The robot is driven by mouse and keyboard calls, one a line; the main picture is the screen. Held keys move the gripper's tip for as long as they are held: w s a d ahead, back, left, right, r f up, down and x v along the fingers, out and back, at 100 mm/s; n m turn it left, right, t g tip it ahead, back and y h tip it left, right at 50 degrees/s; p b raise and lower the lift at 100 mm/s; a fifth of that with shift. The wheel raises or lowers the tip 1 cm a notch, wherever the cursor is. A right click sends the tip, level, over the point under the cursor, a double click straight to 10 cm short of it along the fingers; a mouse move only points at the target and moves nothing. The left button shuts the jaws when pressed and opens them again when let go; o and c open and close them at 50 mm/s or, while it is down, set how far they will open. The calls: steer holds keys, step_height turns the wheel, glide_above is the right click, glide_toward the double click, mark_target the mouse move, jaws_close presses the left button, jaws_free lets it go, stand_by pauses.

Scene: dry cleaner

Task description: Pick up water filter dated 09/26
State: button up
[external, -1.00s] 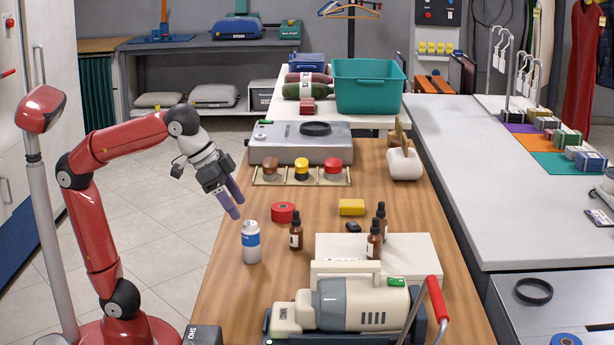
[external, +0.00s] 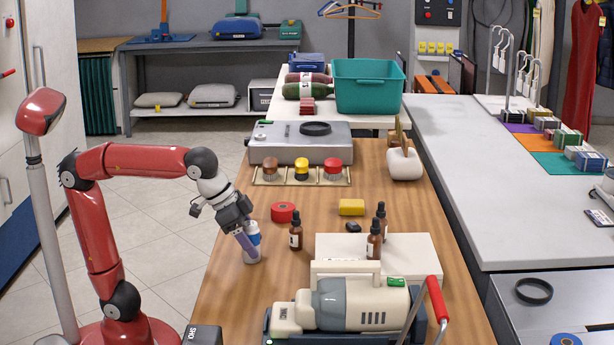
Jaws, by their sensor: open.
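A white and blue cylinder (external: 254,238) stands upright near the left edge of the wooden table; it looks like the water filter, but no date is legible at this size. My gripper (external: 250,252) is open and tilted down over the cylinder, with its purple fingers at the cylinder's left and front side. The fingers hide much of the cylinder, and I cannot tell whether they touch it.
A brown dropper bottle (external: 296,236) stands close to the right of the cylinder, with a red roll (external: 284,212) behind. A cream and grey machine (external: 350,305) fills the table's front. A yellow block (external: 351,207) lies farther right.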

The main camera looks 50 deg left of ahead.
steer(key=c, duration=1.1)
steer(key=shift+r, duration=0.1)
